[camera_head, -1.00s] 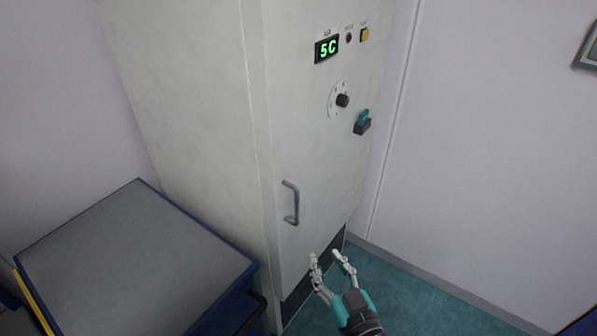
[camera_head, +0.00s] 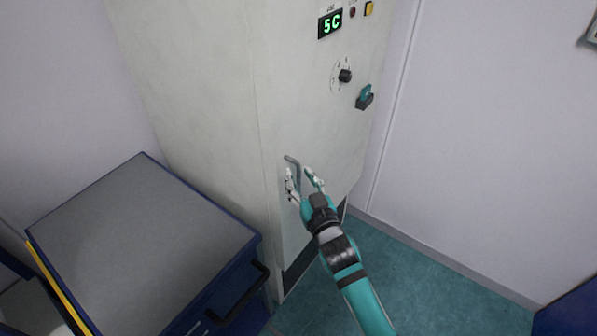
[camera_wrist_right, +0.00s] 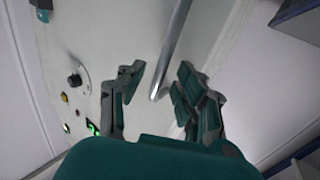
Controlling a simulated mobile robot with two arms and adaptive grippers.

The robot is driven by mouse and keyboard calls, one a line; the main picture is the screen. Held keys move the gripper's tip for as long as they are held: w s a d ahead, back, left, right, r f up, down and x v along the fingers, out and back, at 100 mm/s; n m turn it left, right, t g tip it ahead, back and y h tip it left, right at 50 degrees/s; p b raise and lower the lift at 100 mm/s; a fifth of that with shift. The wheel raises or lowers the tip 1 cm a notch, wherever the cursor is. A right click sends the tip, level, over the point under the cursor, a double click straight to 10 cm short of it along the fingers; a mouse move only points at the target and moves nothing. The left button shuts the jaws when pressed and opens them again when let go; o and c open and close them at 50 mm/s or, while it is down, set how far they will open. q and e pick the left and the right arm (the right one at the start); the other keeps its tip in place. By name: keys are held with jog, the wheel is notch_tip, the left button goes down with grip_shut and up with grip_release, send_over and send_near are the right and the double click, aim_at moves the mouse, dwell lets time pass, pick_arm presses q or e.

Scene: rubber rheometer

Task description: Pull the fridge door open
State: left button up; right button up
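The fridge is a tall off-white cabinet (camera_head: 200,90) with its door (camera_head: 325,125) closed. A grey bar handle (camera_head: 292,160) is on the door's left side, partly hidden by my right gripper (camera_head: 302,174). My right gripper is open, with one finger on either side of the handle in the head view. In the right wrist view the handle (camera_wrist_right: 173,45) runs between the spread fingers (camera_wrist_right: 157,85), and no firm contact shows. My left gripper is not in view.
A blue cart with a grey top (camera_head: 140,245) and a black handle (camera_head: 240,295) stands at the left, close to the fridge. A display (camera_head: 330,23), a dial (camera_head: 344,76) and a teal switch (camera_head: 365,97) are higher on the fridge front. Teal floor (camera_head: 400,275) lies clear at the right.

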jog(key=shift+x, duration=0.85)
jog(key=shift+c, duration=0.4)
grip_shut()
